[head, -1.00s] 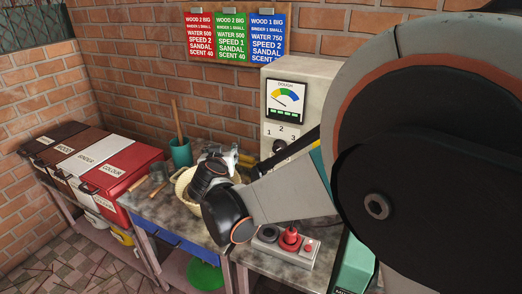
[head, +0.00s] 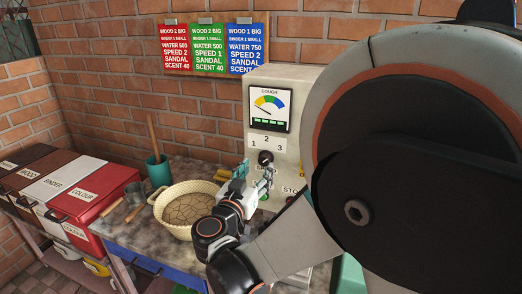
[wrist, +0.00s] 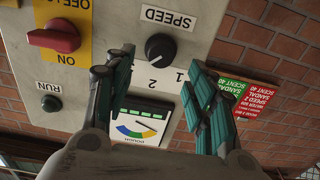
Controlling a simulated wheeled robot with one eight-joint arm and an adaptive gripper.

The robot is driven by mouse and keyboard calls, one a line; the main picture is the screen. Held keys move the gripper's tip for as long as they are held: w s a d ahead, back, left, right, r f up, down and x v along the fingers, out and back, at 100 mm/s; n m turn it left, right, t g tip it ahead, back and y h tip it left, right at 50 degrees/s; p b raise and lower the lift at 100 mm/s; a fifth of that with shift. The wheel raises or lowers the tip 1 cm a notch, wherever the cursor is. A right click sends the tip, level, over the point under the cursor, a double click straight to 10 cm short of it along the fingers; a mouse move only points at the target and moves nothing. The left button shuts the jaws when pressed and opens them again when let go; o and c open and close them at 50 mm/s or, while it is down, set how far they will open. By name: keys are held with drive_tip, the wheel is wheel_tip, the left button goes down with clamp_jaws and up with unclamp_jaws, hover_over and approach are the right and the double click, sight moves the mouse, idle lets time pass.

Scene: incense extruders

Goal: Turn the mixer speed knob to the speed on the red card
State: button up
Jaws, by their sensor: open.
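The red card (head: 177,48) hangs on the brick wall at the left of three and reads SPEED 2. It also shows upside down in the wrist view (wrist: 262,92). The black speed knob (head: 265,158) is on the pale mixer panel, below the numbers 1, 2 and 3. In the wrist view the knob (wrist: 160,47) sits under an inverted SPEED label, with 1 and 2 visible; I cannot tell its setting. My gripper (head: 254,173) is open in front of the panel, just below the knob in the head view. In the wrist view its fingers stand either side of the knob, apparently not touching.
A red switch (wrist: 55,36) and a green RUN button (wrist: 51,103) are on the same panel. The dough gauge (head: 269,106) is above the knob. A cream bowl (head: 161,227) and a teal cup (head: 157,170) stand on the bench to the left.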

sight(263, 161)
drive_tip(key=b+x, duration=0.1)
drive_tip(key=x, duration=0.4)
drive_tip(key=shift+w+d, duration=0.1)
drive_tip(key=shift+w, duration=0.25)
drive_tip(key=shift+c, duration=0.2)
drive_tip(key=c, duration=1)
